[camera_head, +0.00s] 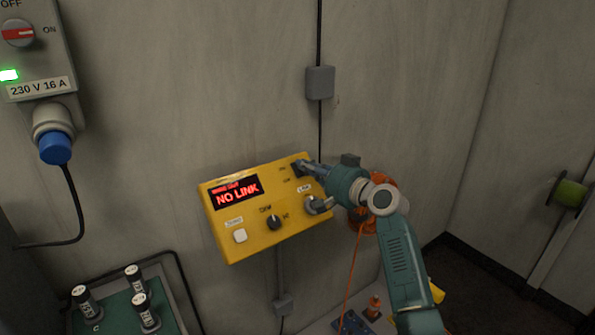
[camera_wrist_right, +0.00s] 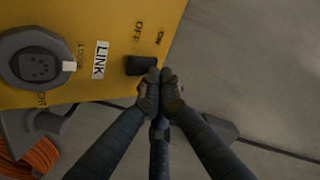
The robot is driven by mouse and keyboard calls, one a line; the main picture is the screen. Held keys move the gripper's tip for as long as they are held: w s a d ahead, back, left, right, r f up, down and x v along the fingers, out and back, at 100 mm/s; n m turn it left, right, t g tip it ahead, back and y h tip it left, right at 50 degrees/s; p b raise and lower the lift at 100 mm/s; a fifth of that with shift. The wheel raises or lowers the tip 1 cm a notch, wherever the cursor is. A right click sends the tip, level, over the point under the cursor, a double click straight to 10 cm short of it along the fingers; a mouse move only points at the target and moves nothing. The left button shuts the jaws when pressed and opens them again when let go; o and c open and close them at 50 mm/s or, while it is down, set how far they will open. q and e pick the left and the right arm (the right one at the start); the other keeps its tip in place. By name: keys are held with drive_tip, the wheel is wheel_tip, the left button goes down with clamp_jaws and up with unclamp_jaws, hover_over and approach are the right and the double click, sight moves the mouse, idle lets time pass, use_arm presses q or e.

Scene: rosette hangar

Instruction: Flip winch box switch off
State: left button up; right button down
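The yellow winch box (camera_head: 258,207) is on the grey wall, with a lit red display (camera_head: 237,192) reading NO LINK. Its small black switch (camera_wrist_right: 140,65) is beside the OFF and ON labels in the right wrist view, on the OFF label's side. My right gripper (camera_wrist_right: 160,76) has its fingertips together right beside the switch, seemingly touching it, with nothing visible between them. In the head view, my right gripper (camera_head: 303,166) is at the box's upper right corner and hides most of the switch. My left gripper is not in view.
A dial knob (camera_head: 274,222), a white button (camera_head: 240,236) and a LINK knob (camera_head: 318,205) are on the same panel. A supply box (camera_head: 50,62) with a blue plug (camera_head: 56,148) is at left. A tray with several cylinders (camera_head: 146,312) is below.

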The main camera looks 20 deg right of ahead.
drive_tip(key=shift+f, duration=0.1)
idle(0.6)
drive_tip(key=shift+w+a+f+b, duration=0.1)
drive_tip(key=shift+w+f+b, duration=0.15)
drive_tip(key=shift+b, duration=0.25)
drive_tip(key=shift+a+f+b, duration=0.1)
drive_tip(key=shift+f+b, duration=0.3)
drive_tip(key=shift+b, duration=0.05)
idle(0.4)
drive_tip(key=shift+f, duration=0.15)
idle(0.4)
drive_tip(key=shift+s, duration=0.1)
drive_tip(key=shift+r+p, duration=0.2)
drive_tip(key=shift+p, duration=0.1)
drive_tip(key=shift+r, duration=0.1)
